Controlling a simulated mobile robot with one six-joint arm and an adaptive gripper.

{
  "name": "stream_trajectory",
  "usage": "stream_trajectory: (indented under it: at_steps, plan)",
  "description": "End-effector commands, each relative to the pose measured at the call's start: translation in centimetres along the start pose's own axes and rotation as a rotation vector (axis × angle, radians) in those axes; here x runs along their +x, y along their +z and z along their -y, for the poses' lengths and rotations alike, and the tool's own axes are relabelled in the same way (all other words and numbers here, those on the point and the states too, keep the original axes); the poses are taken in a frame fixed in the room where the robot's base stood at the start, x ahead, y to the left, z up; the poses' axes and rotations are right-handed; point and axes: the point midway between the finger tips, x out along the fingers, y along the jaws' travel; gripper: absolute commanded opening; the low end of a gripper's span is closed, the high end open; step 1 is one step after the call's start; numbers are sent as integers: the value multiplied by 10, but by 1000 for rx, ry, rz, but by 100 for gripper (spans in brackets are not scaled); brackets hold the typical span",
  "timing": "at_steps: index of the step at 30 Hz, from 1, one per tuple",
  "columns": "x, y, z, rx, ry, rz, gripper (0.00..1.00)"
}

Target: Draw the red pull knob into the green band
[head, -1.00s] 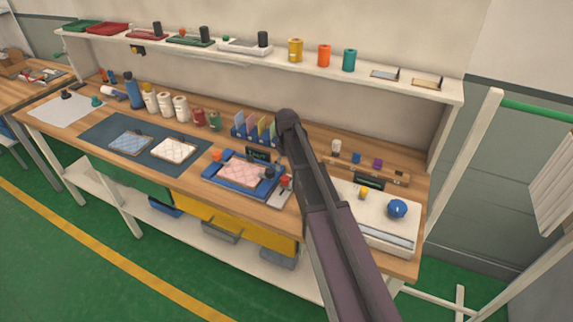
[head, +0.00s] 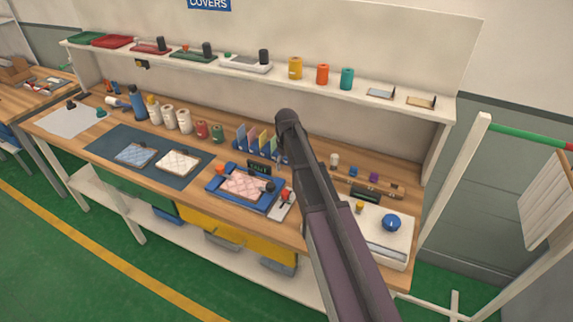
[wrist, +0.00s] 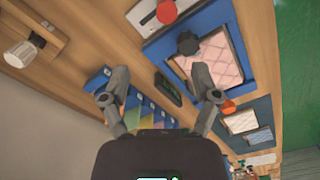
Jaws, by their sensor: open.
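The red knob (head: 285,194) stands on a small pale plate (head: 281,208) at the right of a blue tray (head: 232,200) holding a pink quilted pad (head: 243,184). In the wrist view the red knob (wrist: 166,11) is at the top edge, beyond my fingertips, on the pale plate (wrist: 146,12). I cannot make out a green band on or beside the plate. My gripper (wrist: 158,84) is open and empty, apart from the knob, above the bench. In the head view my dark arm hides my fingers.
A black knob (head: 270,185), an orange knob (head: 220,170) and a small dark display (head: 259,168) sit around the tray. Upright coloured cards (head: 252,138) stand behind it. A white unit with a blue ball (head: 391,222) is at the right. The shelf (head: 275,72) runs above the bench.

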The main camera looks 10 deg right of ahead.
Motion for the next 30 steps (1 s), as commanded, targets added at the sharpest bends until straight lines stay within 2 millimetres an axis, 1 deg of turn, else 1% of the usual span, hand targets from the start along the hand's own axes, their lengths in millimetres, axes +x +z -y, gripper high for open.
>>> stream_trajectory:
  at_steps: [1,2,3,11,30]
  plan:
    - [-6,0,0,0,0,0,79]
    - [1,6,2,5,0,0,79]
    - [4,10,3,11,0,0,79]
    - [17,38,11,52,0,0,79]
    - [52,117,34,175,1,0,79]
